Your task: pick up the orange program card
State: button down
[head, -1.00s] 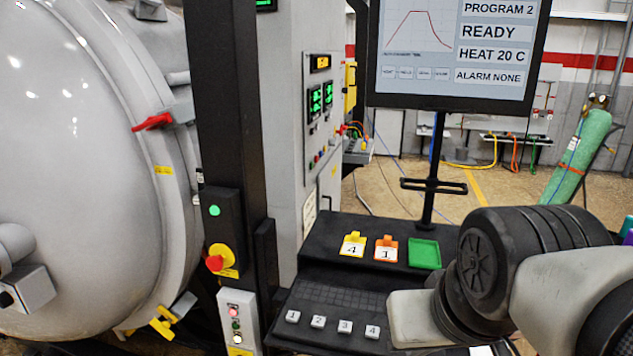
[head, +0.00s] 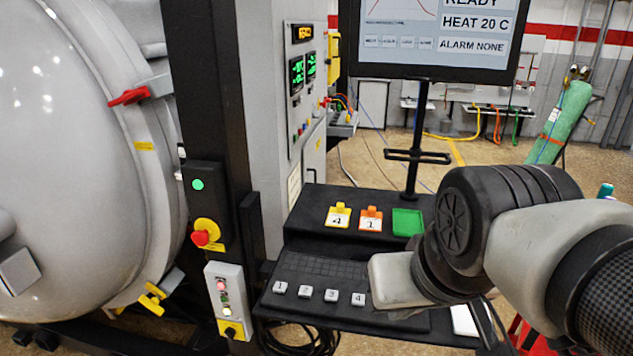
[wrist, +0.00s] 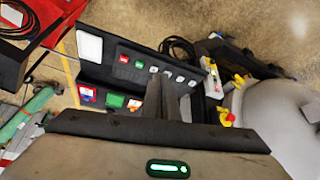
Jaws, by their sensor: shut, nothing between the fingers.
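The orange program card (head: 370,220) has a white face that reads 1 and an orange tab on top. It stands on the upper step of the black console, between a yellow card (head: 338,216) reading 4 and a green tray (head: 407,222). In the wrist view the orange card (wrist: 133,104) shows just left of my fingers, with the green tray (wrist: 115,100) beside it; the yellow card is mostly hidden by the fingers. My gripper (wrist: 176,88) is shut and empty, apart from the card. In the head view my arm hides the fingers.
Number keys (head: 331,295) sit on the console's lower step. A monitor (head: 432,45) on a black stand rises behind the cards. A black post (head: 205,110) and the furnace (head: 70,170) stand at left. A red and blue item (wrist: 87,93) lies beyond the tray.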

aim_at(371, 220)
jog(key=i+j+z, duration=0.2)
jog(key=i, duration=0.2)
jog(key=i+z, duration=0.15)
jog(key=i, duration=0.2)
jog(key=i+j+z, duration=0.2)
jog(key=i, duration=0.2)
